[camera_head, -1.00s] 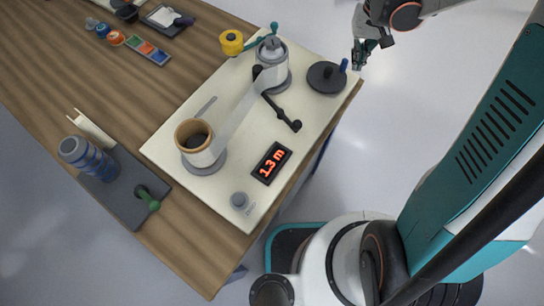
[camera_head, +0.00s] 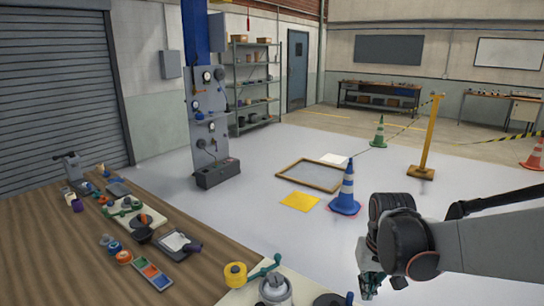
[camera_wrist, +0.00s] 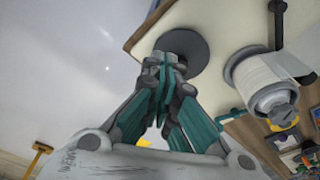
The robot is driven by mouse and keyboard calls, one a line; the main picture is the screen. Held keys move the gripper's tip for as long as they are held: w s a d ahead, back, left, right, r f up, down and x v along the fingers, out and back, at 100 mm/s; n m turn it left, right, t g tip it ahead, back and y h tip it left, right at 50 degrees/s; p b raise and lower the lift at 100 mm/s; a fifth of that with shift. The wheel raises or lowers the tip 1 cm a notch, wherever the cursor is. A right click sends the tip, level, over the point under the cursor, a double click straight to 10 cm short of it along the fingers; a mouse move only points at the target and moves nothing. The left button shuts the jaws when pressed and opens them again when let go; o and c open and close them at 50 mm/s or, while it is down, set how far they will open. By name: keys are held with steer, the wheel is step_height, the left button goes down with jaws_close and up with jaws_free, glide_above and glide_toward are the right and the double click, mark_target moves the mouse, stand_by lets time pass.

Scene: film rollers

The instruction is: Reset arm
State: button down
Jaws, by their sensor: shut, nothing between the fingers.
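My gripper (camera_head: 370,284) hangs at the lower right of the head view, in the air just right of the workbench. In the wrist view my gripper (camera_wrist: 166,72) has its teal and grey fingers together, with nothing between them. The white board (camera_wrist: 130,15) of the film roller device shows past the fingertips, with a dark round disc (camera_wrist: 190,43) and a white film roll (camera_wrist: 262,78). In the head view only the board's far end shows, with a grey roller (camera_head: 274,290) and a green crank (camera_head: 264,268).
A yellow spool (camera_head: 235,275) stands beside the board. The wooden workbench (camera_head: 60,265) holds several small tools. A blue cone (camera_head: 346,190), a yellow floor patch (camera_head: 300,201) and a framed floor panel (camera_head: 310,175) lie beyond. The floor between is clear.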

steer(key=s+a+r+t, duration=0.1)
steer(key=s+r+t, duration=0.1)
steer(key=s+r, duration=0.2)
steer(key=s+a+r+n+t, duration=0.1)
steer(key=s+a+r+t, duration=0.1)
steer(key=s, duration=0.9)
steer(key=shift+r+t, duration=0.8)
steer(key=shift+r, duration=0.6)
steer(key=shift+w, duration=0.1)
